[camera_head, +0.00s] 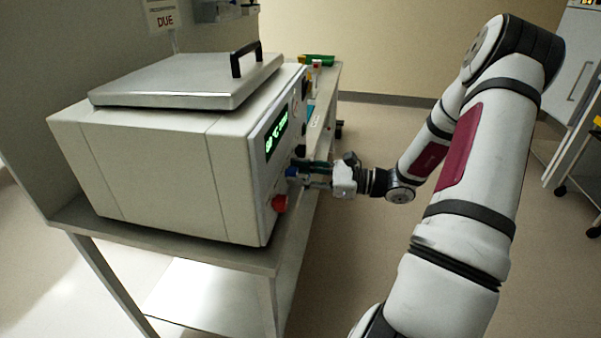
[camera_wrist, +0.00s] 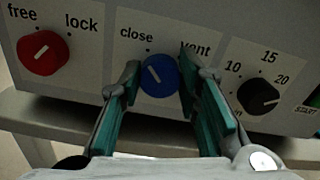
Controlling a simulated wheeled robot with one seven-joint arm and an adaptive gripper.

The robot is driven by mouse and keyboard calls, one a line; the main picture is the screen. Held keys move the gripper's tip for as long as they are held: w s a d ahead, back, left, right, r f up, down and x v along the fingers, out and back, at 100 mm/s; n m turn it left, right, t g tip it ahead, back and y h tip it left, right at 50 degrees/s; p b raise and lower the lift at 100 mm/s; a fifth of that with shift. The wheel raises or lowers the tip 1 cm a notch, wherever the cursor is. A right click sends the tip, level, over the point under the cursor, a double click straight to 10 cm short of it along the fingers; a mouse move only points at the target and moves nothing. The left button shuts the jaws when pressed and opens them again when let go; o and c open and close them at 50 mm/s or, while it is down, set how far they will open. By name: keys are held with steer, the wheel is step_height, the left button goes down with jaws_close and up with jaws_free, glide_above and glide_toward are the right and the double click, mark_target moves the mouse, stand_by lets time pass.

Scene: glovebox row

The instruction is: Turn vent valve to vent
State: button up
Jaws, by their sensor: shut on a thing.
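The vent valve is a round blue knob (camera_wrist: 160,76) on the front panel, below the labels "close" and "vent". Its white pointer line tilts up and left, toward "close". In the head view the blue knob (camera_head: 291,173) shows small on the panel of the white box-shaped machine (camera_head: 160,150). My gripper (camera_wrist: 160,68) is shut on the blue knob, with one teal finger at its left side and one at its right. The right finger partly covers the word "vent". In the head view my gripper (camera_head: 312,174) reaches the panel from the right.
A red knob (camera_wrist: 43,53) marked "free" and "lock" sits left of the blue one. A black numbered dial (camera_wrist: 258,97) and a green START button (camera_wrist: 315,97) are on the right. The machine stands on a bench (camera_head: 215,249).

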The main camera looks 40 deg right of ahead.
steer(key=m+p, duration=0.3)
steer(key=p, duration=0.1)
steer(key=shift+r, duration=0.15)
steer(key=m+p, duration=0.3)
steer(key=m, duration=0.2)
steer(key=shift+p, duration=0.4)
steer(key=m+p, duration=0.1)
steer(key=m, duration=0.2)
steer(key=m+p, duration=0.1)
steer(key=m, duration=0.2)
steer(key=m+p, duration=0.1)
steer(key=m, duration=0.2)
steer(key=shift+w+d+f, duration=0.15)
steer(key=shift+f, duration=0.15)
steer(key=shift+m, duration=0.4)
steer(key=o, duration=1.1)
steer(key=shift+o, duration=0.2)
steer(key=v, duration=1.2)
